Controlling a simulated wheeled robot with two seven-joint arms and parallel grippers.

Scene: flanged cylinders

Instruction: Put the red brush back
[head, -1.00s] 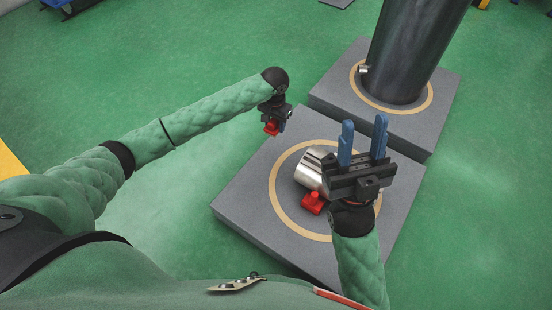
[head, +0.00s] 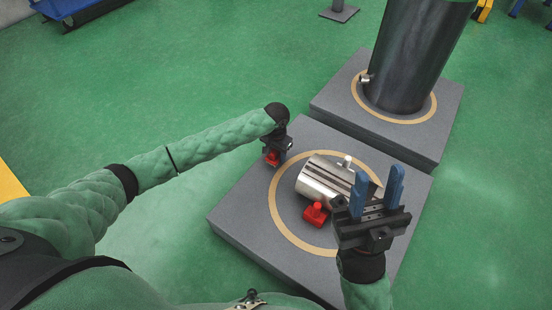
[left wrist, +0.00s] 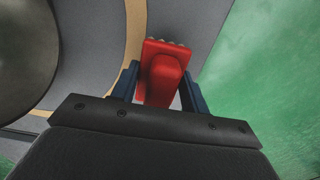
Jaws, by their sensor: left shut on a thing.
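In the head view my left gripper (head: 273,158) is shut on a red brush (head: 271,158), at the left edge of the near grey platform (head: 232,213). In the left wrist view the red brush (left wrist: 163,72) sits between the two blue fingers, with small pale tips along its far end. I cannot tell whether it touches the platform. A second red piece (head: 316,214), with a knob on top, stands on the platform beside a silver cylinder. My right gripper (head: 378,172) is open and empty, its blue fingers pointing up, in front of the cylinder's right end.
The silver flanged cylinder (head: 322,180) lies inside the tan ring of the near platform. A tall dark cylinder (head: 411,55) stands on a second grey platform (head: 345,100) behind. Green floor is open to the left and right.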

